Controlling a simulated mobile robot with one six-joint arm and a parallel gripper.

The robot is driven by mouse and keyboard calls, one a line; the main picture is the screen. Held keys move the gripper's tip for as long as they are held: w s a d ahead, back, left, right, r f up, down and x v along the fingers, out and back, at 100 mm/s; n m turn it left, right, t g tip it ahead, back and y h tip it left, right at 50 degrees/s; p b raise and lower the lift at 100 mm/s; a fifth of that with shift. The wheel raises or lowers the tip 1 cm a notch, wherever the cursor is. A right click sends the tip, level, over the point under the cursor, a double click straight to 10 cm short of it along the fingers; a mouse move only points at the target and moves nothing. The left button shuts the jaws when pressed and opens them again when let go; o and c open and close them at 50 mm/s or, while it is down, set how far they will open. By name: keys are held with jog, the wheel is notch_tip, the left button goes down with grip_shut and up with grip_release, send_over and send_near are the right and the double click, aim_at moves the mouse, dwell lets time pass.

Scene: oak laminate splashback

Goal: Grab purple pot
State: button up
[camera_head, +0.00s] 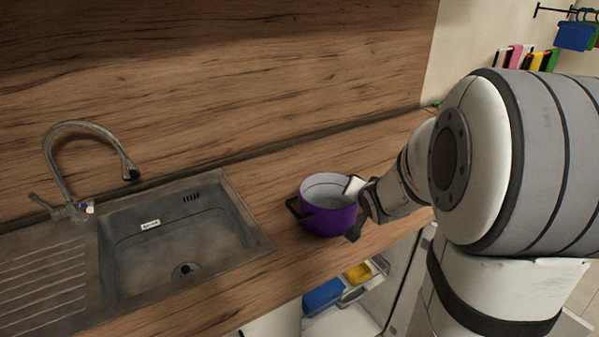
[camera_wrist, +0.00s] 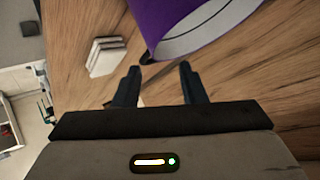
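The purple pot (camera_head: 328,217) stands upright on the wooden worktop, right of the sink. Its inside is light grey and looks empty, and a dark handle (camera_head: 293,208) sticks out on its left side. My gripper (camera_head: 355,212) is at the pot's right side, close to it. In the wrist view the pot (camera_wrist: 185,22) is at the top, just beyond the fingertips. The two dark fingers of my gripper (camera_wrist: 159,72) are apart, with wood and a small dark part of the pot's near edge between them. Whether a finger touches the pot cannot be told.
The sink (camera_head: 180,243) with a curved tap (camera_head: 85,130) is to the left. White block-like items (camera_wrist: 105,56) lie near the pot in the wrist view. Below the worktop is an open compartment with blue (camera_head: 322,297) and yellow (camera_head: 358,272) items. The wooden splashback rises behind.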

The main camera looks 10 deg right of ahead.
jog(key=w+d+f+m+t+y, duration=0.1)
jog(key=w+d+f+m+t, duration=0.1)
jog(key=w+d+t, duration=0.1)
jog(key=w+d+f+m+t+y, duration=0.1)
jog(key=w+d+f+m+t, duration=0.2)
jog(key=shift+w+f+y+b, duration=0.2)
jog(key=shift+f+y+b, duration=0.05)
jog(key=shift+y+b, duration=0.15)
jog(key=shift+s+d+f+m+t+y, duration=0.25)
jog(key=shift+d+f+m+t+y, duration=0.3)
jog(key=shift+m+t, duration=0.3)
jog(key=w, duration=0.2)
jog(key=w+a+p, duration=0.1)
jog(key=w, duration=0.2)
jog(key=w+p, duration=0.1)
jog(key=w, duration=0.1)
jog(key=shift+w+a+r, duration=0.15)
jog(key=shift+w+r, duration=0.05)
jog(key=shift+w, duration=0.05)
jog(key=shift+c, duration=0.4)
grip_shut()
